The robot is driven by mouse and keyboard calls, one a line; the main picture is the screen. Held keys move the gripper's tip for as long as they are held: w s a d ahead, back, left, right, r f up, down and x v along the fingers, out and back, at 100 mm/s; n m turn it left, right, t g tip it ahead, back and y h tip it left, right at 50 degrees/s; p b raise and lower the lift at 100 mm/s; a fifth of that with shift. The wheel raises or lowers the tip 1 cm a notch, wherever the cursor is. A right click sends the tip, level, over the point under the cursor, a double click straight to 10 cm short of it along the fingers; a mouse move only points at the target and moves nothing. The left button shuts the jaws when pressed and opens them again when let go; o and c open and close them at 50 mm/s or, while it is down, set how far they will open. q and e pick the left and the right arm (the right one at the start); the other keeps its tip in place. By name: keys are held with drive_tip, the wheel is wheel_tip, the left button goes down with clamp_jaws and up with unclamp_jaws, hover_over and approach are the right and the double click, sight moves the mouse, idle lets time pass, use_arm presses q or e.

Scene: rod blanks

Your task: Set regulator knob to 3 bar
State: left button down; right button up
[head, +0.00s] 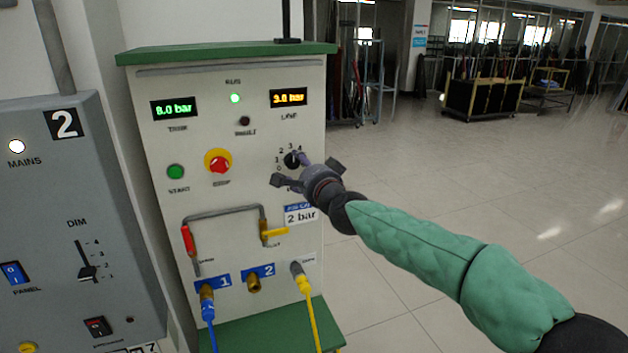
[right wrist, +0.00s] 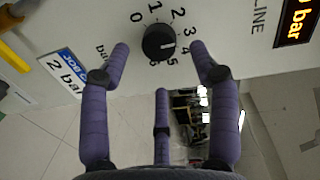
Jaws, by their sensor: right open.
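The regulator knob (head: 291,160) is a small black knob on the cream panel, ringed by printed numbers. The orange LINE display (head: 289,97) appears to read 3.0 bar. My right gripper (head: 305,172) is in front of the knob, partly covering the dial. In the wrist view its purple fingers (right wrist: 160,52) are spread wide, on either side of the knob and not touching it. My left gripper is out of view.
A card (head: 300,214) below the knob reads 2 bar. Left of it are a red stop button (head: 218,162) and a green start button (head: 175,172). Yellow (head: 308,300) and blue hoses hang below. A grey panel (head: 70,220) stands at left; open floor lies right.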

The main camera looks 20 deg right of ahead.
drive_tip(key=s, duration=0.8)
drive_tip(key=shift+s+d+r, duration=0.2)
drive_tip(key=shift+d+r, duration=0.1)
drive_tip(key=shift+d, duration=0.05)
